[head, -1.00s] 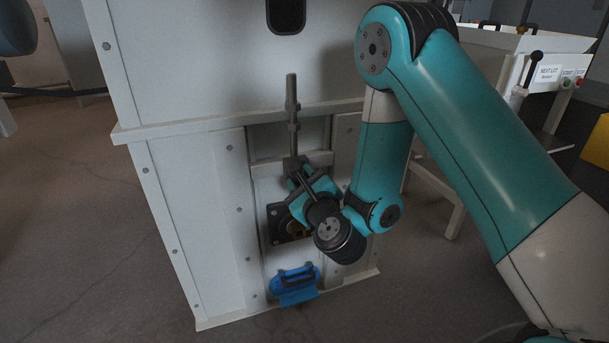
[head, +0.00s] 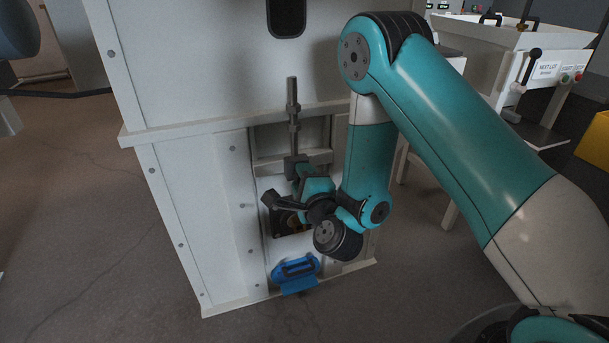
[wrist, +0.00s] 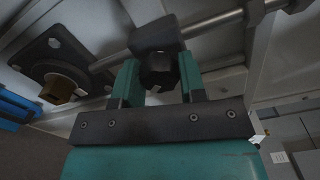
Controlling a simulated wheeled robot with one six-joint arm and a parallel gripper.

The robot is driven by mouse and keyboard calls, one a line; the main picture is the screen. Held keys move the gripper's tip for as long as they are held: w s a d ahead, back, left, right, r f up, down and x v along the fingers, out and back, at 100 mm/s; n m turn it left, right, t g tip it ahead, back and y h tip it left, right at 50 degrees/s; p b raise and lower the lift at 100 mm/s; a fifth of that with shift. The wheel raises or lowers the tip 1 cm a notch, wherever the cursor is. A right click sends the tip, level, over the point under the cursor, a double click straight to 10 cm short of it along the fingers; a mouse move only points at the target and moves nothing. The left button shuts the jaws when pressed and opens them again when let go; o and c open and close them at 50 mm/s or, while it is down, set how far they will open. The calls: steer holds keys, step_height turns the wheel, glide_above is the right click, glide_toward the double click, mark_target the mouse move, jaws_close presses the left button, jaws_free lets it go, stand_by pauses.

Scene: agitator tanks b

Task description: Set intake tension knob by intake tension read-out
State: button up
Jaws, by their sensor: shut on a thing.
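A dark faceted knob (wrist: 158,72) sits on a dark block (wrist: 155,36) on a metal rod (wrist: 215,28). The rod (head: 292,112) also shows upright on the white cabinet's front in the head view. My gripper (wrist: 159,68) is shut on the knob, with a teal finger on each side of it. In the head view my gripper (head: 300,176) is at the lower end of the rod, and my wrist hides the knob there.
A black flange (wrist: 48,52) with a brown square stub (wrist: 60,88) is close beside my gripper. A blue handled part (head: 296,274) is low on the cabinet (head: 205,200). A white station (head: 545,70) with a lever stands at right. Floor at left is clear.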

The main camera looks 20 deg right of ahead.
stand_by(0.5)
steer(key=o, duration=0.9)
steer(key=shift+s, duration=0.15)
